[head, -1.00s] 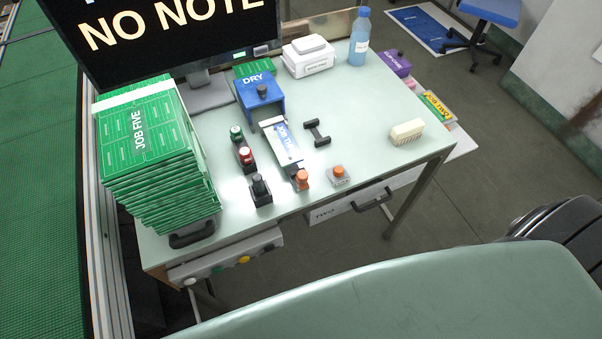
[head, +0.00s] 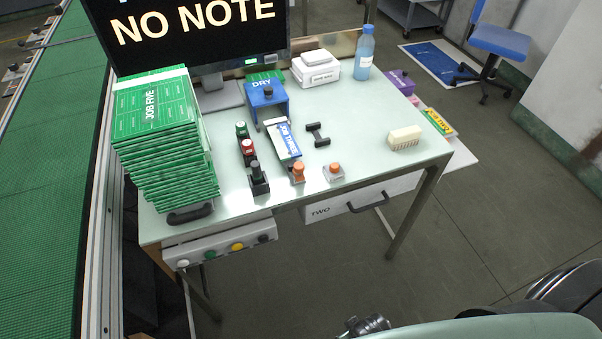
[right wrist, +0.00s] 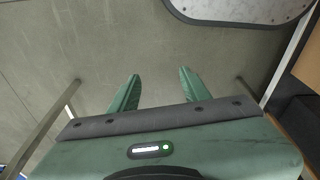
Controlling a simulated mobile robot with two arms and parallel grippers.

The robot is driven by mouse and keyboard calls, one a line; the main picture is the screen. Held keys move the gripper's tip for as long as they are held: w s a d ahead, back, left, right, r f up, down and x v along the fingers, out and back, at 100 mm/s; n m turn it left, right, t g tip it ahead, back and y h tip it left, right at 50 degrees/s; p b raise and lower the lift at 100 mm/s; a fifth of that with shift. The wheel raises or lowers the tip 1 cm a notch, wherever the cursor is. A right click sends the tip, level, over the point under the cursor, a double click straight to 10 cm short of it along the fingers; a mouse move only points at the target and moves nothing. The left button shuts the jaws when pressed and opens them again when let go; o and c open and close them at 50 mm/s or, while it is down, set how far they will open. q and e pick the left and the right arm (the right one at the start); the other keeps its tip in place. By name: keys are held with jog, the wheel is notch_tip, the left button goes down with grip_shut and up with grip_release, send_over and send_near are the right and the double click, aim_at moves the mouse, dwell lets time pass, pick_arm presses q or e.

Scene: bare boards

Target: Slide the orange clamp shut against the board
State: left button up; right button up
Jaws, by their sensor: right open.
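The blue-and-white board (head: 284,140) labelled JOB THREE lies on a narrow fixture in the middle of the table, its far end near the blue DRY housing (head: 266,93). An orange-knobbed piece (head: 298,172) sits at the board's near end; whether it touches the board is unclear. A second orange-knobbed piece (head: 334,169) on a grey base stands apart to the right. I cannot tell which is the clamp. My right gripper (right wrist: 159,75) is open and empty in the right wrist view, above the floor and away from these things. My left gripper is not in view.
A tall stack of green JOB FIVE boards (head: 160,140) stands at left. Green, red and black knobs (head: 258,178) stand left of the board. A black handle-shaped piece (head: 318,135) and a cream brush (head: 405,138) lie right. The front right tabletop is clear.

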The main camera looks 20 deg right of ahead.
aim_at(301, 170)
jog(key=w+a+r+t+b, duration=0.15)
jog(key=w+r, duration=0.25)
jog(key=r, duration=0.5)
jog(key=w+d+r+t+b, duration=0.1)
jog(key=w+r+b, duration=0.2)
jog(key=w+r, duration=0.35)
jog(key=w+a+r+m+t+b, duration=0.1)
jog(key=w+a+r+m+t, duration=0.15)
jog(key=w+r+t, duration=1.45)
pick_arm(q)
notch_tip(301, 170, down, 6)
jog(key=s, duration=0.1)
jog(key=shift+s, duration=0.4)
pick_arm(e)
jog(key=w+r+g, duration=0.1)
jog(key=w, duration=0.1)
jog(key=w+r+g, duration=0.1)
jog(key=w, duration=0.2)
jog(key=w+a+r+g, duration=0.1)
jog(key=w+r, duration=0.1)
jog(key=w, duration=0.1)
jog(key=shift+w+n+g, duration=0.1)
jog(key=shift+n+g, duration=0.15)
jog(key=shift+n, duration=0.1)
grip_shut()
